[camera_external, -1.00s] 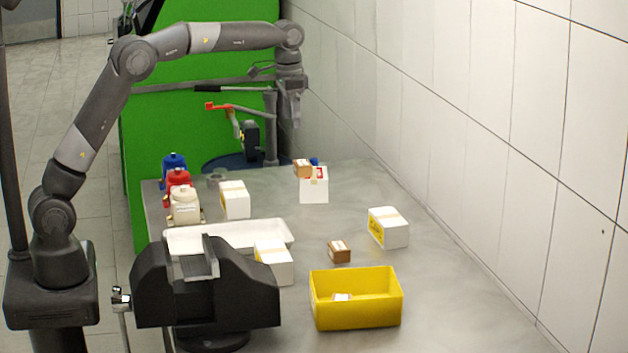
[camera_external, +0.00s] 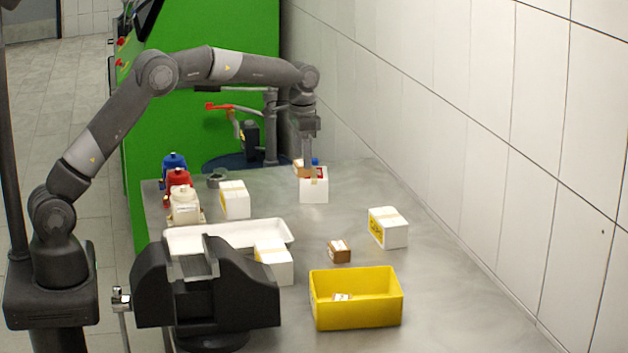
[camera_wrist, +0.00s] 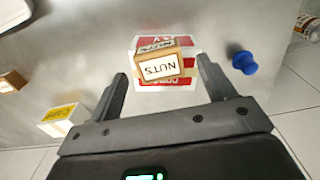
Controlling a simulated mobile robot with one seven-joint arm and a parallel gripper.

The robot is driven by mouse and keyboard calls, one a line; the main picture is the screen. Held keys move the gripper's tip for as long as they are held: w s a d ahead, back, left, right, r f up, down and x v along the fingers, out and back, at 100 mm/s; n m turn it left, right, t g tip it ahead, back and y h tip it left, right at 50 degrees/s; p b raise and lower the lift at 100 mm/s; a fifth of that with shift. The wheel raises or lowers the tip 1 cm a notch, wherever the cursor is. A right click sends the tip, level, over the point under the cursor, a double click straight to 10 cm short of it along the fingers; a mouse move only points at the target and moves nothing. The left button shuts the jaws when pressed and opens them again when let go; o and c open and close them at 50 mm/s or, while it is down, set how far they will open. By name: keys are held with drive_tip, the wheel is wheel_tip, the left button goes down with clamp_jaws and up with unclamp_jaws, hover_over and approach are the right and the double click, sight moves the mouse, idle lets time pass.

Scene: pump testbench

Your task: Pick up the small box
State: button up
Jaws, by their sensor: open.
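A small brown box (camera_wrist: 160,64) with a label reading "NUTS" lies on top of a larger white box (camera_wrist: 146,43) with red markings. In the external view the small box (camera_external: 300,167) shows partly behind my fingers, on the white box (camera_external: 314,190) at the far end of the table. My gripper (camera_wrist: 160,65) is open, with one finger on each side of the small box in the wrist view. In the external view my gripper (camera_external: 308,172) points down at the small box. I cannot tell whether the fingers touch it.
A blue object (camera_wrist: 244,62) stands just right of the right finger. Another small brown box (camera_external: 339,251), white boxes (camera_external: 388,228), a yellow bin (camera_external: 356,312), a white tray (camera_external: 220,238) and a black vise (camera_external: 205,300) stand on the table. The wall borders the right side.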

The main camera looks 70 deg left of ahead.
drive_tip(key=shift+f, duration=1.3)
drive_tip(key=shift+c, duration=0.4)
drive_tip(key=c, duration=1.1)
drive_tip(key=shift+o, duration=0.2)
drive_tip(key=shift+r, duration=0.1)
